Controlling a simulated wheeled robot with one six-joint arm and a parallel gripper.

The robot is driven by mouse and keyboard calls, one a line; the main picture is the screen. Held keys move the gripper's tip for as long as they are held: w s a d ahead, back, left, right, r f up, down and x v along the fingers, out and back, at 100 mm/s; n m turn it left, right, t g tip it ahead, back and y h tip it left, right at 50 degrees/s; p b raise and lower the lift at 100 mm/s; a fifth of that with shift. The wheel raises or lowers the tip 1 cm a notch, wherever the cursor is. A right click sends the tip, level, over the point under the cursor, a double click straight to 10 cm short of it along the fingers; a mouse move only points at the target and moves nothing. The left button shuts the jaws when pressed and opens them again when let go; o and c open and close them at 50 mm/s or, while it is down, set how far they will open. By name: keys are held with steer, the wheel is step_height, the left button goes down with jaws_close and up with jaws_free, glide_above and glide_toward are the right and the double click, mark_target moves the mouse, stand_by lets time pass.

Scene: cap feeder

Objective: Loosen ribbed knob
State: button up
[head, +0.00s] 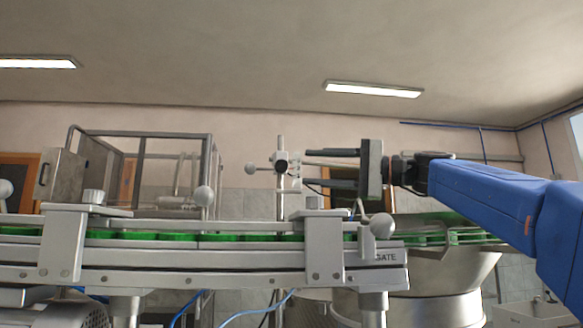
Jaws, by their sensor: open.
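A short ribbed knob (94,196) sits on top of the left bracket (64,245) over the conveyor. A similar, lower knob (314,202) sits on the right bracket (325,250); its ribs are too small to make out clearly. I cannot tell which knob the task means. My gripper (308,168) is open, with its two dark fingers pointing left, one above the other. It is above the right bracket, near a clamp (282,163) on an upright post. I see nothing held between the fingers. How far the fingertips are from the clamp in depth is unclear.
A metal-framed cabinet (65,173) is behind left, a round bowl (445,275) right.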

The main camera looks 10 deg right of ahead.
mark_target(285, 166)
steer(key=shift+x, duration=3.2)
steer(key=c, duration=1.1)
